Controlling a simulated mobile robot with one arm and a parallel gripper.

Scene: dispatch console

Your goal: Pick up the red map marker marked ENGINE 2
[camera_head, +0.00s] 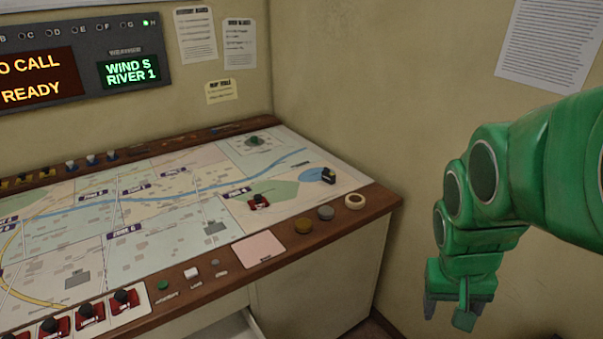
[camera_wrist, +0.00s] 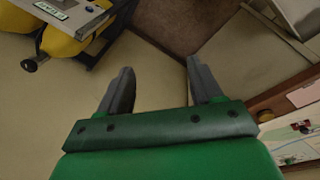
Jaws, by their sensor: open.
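Several red markers with black knobs stand in a row along the front left of the console, among them one at the right end of the row (camera_head: 123,300), one beside it (camera_head: 90,315) and one further left (camera_head: 48,329). Another red marker (camera_head: 259,202) stands on the map; a red marker (camera_wrist: 301,127) also shows at the right edge of the wrist view. Their lettering is too small to read, so I cannot tell which is ENGINE 2. My gripper (camera_head: 448,308) is open and empty, right of the console and apart from it, fingers pointing down.
The map (camera_head: 160,245) covers the console top. A dark marker (camera_head: 328,176), a tape roll (camera_head: 355,201), round discs (camera_head: 303,225) and a pink card (camera_head: 258,248) lie near its right end. A wall stands behind my arm. Yellow objects (camera_wrist: 75,32) show in the wrist view.

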